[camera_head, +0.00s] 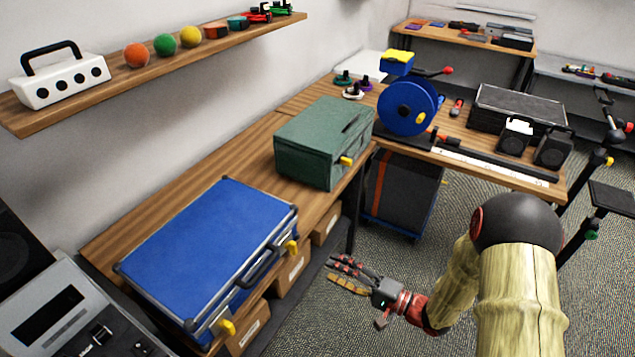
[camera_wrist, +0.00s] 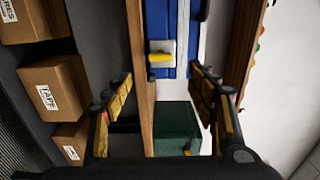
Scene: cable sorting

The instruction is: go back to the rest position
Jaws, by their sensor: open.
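My gripper (camera_head: 348,275) is open and empty in the head view. It hangs in the air to the right of the blue case, in front of the table edge. In the wrist view its two fingers (camera_wrist: 165,95) are spread wide, with nothing between them touching. The blue case (camera_head: 210,255) lies shut on the wooden table and also shows in the wrist view (camera_wrist: 185,25). The green case (camera_head: 320,145) stands behind it on the same table and shows between the fingers in the wrist view (camera_wrist: 172,120).
Cardboard boxes (camera_head: 290,268) stand on a shelf under the table edge. A workbench (camera_head: 465,160) at the back holds a blue reel (camera_head: 405,105), black speakers (camera_head: 552,150) and a black case (camera_head: 515,108). A wall shelf (camera_head: 130,85) runs along the left. The floor (camera_head: 400,240) around my gripper is clear.

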